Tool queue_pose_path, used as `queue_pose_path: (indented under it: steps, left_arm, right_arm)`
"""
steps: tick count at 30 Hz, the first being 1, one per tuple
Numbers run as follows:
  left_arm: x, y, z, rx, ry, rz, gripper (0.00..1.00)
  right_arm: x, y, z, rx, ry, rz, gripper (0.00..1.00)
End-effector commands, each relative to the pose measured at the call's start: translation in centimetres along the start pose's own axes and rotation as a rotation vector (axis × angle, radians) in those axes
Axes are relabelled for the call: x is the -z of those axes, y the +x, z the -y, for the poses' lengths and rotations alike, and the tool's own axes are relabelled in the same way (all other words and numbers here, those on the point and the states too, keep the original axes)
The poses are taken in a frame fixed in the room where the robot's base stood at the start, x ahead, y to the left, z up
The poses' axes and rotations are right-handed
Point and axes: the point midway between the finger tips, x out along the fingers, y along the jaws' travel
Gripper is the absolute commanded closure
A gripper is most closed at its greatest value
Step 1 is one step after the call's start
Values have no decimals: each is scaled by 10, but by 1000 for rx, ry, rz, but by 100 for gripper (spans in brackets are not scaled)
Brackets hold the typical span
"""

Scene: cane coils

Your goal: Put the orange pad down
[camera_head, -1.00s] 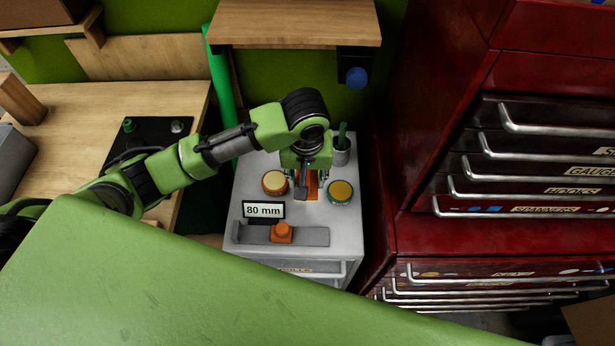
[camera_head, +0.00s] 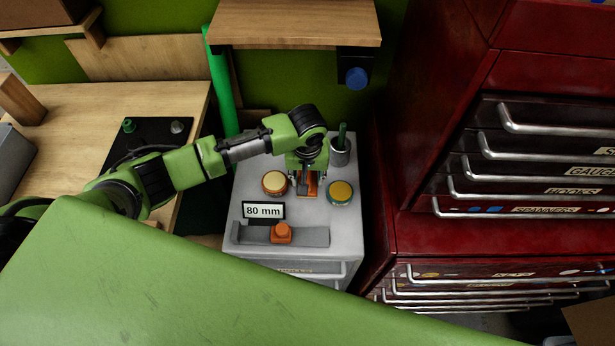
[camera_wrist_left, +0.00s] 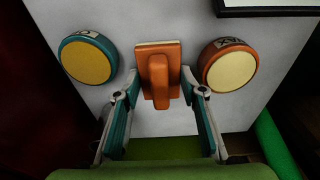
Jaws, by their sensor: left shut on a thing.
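The orange pad (camera_head: 313,187) is a flat rectangular block with a raised orange grip, mostly hidden by my gripper in the head view. My left gripper (camera_head: 307,186) points down over the grey cabinet top (camera_head: 252,198) and is shut on the pad. In the left wrist view the pad (camera_wrist_left: 172,51) is between the two fingers, with its grip (camera_wrist_left: 158,80) toward me. The pad is at or just above the cabinet top; I cannot tell if it touches. My right gripper is not in view.
A cream-topped orange tin (camera_head: 275,183) stands left of the pad and a yellow-topped teal tin (camera_head: 341,192) right. A grey cup (camera_head: 341,153) stands behind. In front are an "80 mm" sign (camera_head: 264,210) and a grey bar (camera_head: 312,236) with an orange knob (camera_head: 282,232).

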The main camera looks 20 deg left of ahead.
Motion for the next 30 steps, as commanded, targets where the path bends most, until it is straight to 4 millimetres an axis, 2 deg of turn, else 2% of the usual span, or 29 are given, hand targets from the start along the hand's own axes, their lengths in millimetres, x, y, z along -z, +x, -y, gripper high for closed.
queue_pose_path:
  steps: [5,6,8,20,23,30]
  left_arm:
    - [0,2,0,0,-1,1,88]
    - [-1,3,0,0,-1,1,60]
    - [0,2,0,0,0,0,45]
    - [1,-1,0,-1,0,-1,45]
    - [1,-13,-1,-3,0,-1,45]
    - [1,-63,-1,-3,0,-3,45]
  right_arm:
    - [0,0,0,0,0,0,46]
    - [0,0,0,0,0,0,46]
    - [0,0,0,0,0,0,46]
    - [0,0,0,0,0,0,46]
    - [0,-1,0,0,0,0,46]
    - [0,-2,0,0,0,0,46]
